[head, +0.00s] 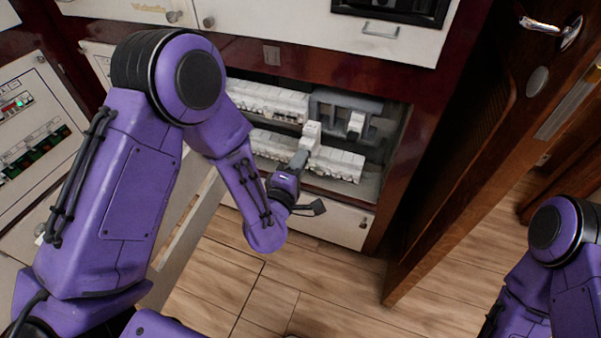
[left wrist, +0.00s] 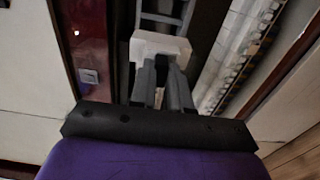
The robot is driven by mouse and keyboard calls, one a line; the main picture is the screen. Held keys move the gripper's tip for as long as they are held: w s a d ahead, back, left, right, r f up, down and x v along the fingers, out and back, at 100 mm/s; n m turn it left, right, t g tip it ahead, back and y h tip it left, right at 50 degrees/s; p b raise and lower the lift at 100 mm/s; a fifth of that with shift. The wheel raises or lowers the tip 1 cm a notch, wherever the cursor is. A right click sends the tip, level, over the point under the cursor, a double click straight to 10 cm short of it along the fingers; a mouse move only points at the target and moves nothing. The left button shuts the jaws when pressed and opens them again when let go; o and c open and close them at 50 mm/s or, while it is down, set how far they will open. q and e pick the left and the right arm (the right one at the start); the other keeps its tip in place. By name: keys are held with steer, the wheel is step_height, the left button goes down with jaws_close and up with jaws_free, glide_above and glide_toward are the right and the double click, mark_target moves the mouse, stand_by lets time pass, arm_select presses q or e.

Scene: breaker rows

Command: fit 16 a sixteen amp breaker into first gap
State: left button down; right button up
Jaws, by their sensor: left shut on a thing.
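My left gripper (head: 305,155) is shut on a white breaker (head: 312,130), held in front of the open cabinet recess. In the left wrist view the two grey fingers (left wrist: 163,88) pinch this breaker (left wrist: 160,45), with a dark rail behind it. The upper breaker row (head: 265,100) ends just left of the held breaker. A grey bare stretch (head: 340,100) lies to its right, with a single white module (head: 355,124) on it. The held breaker and gripper partly hide the gap edges. I cannot tell whether the breaker touches the rail. Its rating is unreadable.
A lower breaker row (head: 335,162) runs beneath the gripper; a row also shows in the left wrist view (left wrist: 238,50). Dark red cabinet framing (head: 395,160) bounds the recess at right. An open wooden door (head: 470,150) stands beyond. My right arm shows at lower right.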

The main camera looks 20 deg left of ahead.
mark_target(307, 147)
arm_select(q)
steer(key=shift+w+a, duration=0.1)
stand_by(0.3)
steer(key=shift+w+p, duration=0.35)
steer(key=shift+w, duration=2.4)
steer(key=shift+w+d, duration=0.2)
steer(key=shift+w, duration=2.55)
steer(key=c, duration=1)
jaws_free()
steer(key=shift+s, duration=0.2)
steer(key=s+b, duration=0.1)
steer(key=s, duration=0.9)
steer(key=shift+s+a, duration=0.1)
steer(key=shift+a, duration=0.05)
